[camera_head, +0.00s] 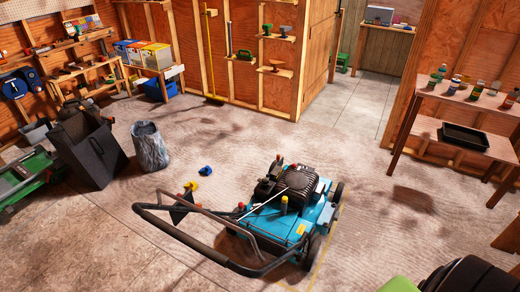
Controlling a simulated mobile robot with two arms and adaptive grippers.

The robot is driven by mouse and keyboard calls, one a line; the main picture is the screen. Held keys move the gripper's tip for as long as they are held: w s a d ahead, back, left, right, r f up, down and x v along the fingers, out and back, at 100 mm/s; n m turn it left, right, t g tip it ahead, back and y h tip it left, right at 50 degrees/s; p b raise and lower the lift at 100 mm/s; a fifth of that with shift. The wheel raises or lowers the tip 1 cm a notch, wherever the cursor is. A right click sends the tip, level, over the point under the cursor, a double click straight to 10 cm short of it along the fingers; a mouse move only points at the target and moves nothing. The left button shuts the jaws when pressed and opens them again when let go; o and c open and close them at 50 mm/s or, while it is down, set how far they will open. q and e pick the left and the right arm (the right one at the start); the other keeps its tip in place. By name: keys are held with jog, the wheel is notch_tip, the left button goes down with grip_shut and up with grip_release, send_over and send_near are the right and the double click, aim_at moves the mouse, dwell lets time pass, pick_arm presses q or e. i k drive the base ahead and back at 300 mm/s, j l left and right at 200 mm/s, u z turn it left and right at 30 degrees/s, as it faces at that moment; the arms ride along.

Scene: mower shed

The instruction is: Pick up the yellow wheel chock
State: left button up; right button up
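A small yellow object (191,185), which looks like the yellow wheel chock, shows on the floor left of the middle. It is just behind the black handle (160,228) of a blue push mower (285,222), and the handle area partly hides it. A small blue object (206,170) of similar size lies on the floor behind it and to its right. Neither of my grippers is in view.
A dark open bin (92,155) and a grey bag-like container (150,147) stand to the left. A wooden shelf with bottles (455,138) is at the right. A green and black machine (460,277) fills the lower right corner. Floor behind the mower is clear.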

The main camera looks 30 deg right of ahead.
aim_at(192, 186)
jog(key=i+j, duration=0.35)
jog(key=j, duration=0.15)
jog(key=i+j, duration=0.75)
jog(key=j, duration=0.2)
jog(key=i+j+z, duration=0.1)
jog(key=i+j, duration=0.25)
jog(key=j, duration=0.15)
jog(key=i+j, duration=0.1)
jog(key=i, duration=0.4)
jog(key=i+j, duration=0.1)
jog(key=i, duration=0.4)
jog(key=i+j, duration=0.1)
jog(key=i, duration=0.4)
jog(key=z, duration=0.05)
